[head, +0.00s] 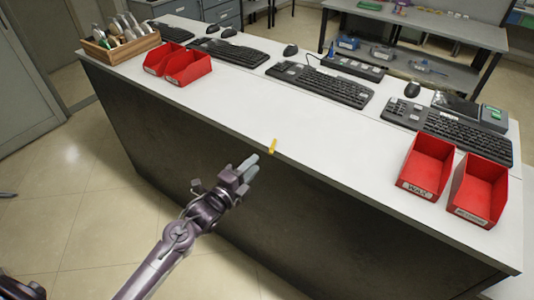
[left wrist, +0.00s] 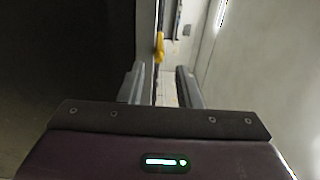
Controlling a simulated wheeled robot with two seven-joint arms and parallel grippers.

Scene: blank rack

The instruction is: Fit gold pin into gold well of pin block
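The gold pin (head: 273,146) is a small yellow piece at the front edge of the white counter in the head view. It also shows in the left wrist view (left wrist: 159,47), ahead of the fingers and between their lines. My left gripper (head: 254,165) is just short of the pin, in front of the counter edge. In the left wrist view its two fingers (left wrist: 160,86) stand apart with nothing between them. I cannot make out a pin block or a gold well in either view.
The white counter (head: 330,148) has clear room behind the pin. Red bins stand at the left (head: 188,68) and right (head: 427,167). Several keyboards (head: 320,84) and mice lie along the back. A wooden box of tools (head: 120,45) stands at the far left end.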

